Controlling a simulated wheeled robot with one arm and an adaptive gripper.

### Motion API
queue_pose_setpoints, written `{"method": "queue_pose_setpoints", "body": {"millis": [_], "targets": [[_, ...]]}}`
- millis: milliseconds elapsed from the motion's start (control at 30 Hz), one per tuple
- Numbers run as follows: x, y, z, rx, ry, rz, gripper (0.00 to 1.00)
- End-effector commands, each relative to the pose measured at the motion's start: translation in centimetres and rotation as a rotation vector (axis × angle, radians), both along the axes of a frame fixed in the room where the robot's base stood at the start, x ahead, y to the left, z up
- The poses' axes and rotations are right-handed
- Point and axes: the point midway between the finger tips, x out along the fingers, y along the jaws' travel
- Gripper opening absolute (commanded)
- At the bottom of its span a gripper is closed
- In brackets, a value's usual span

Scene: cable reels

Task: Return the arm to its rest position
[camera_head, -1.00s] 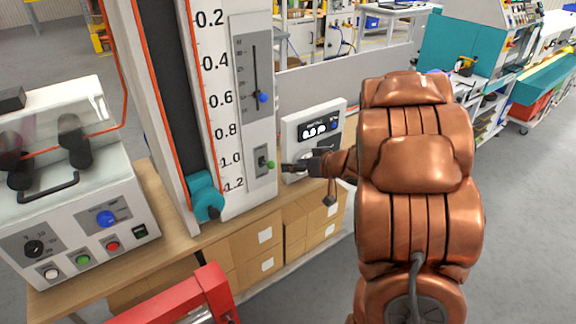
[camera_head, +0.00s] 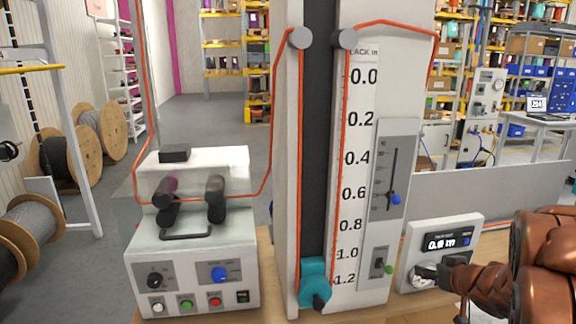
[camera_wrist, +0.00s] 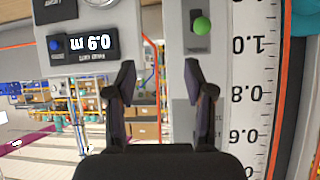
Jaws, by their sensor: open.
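My copper-coloured arm (camera_head: 545,265) enters the head view from the lower right and is partly cut off by the frame edge. My gripper (camera_head: 425,272) appears in front of the lower part of the white meter box (camera_head: 413,248). In the wrist view my gripper (camera_wrist: 159,82) has its two dark fingers apart, with nothing between them. The meter box's display (camera_wrist: 92,45) is upside down at the upper left there. The green-knobbed switch (camera_wrist: 201,27) is above the right finger, apart from it.
A tall scale column (camera_head: 360,240) with a blue-knobbed slider (camera_head: 396,199) stands left of the gripper. A control box (camera_head: 190,255) with buttons is further left on the bench. Cable reels (camera_head: 57,155) stand on the floor at far left.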

Motion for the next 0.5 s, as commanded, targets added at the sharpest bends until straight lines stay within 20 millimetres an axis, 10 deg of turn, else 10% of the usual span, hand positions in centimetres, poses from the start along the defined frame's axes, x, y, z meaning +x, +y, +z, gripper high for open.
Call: {"method": "queue_pose_setpoints", "body": {"millis": [500], "targets": [[-8.4,-2.0,2.9,-0.283,0.284,-0.372,0.53]]}}
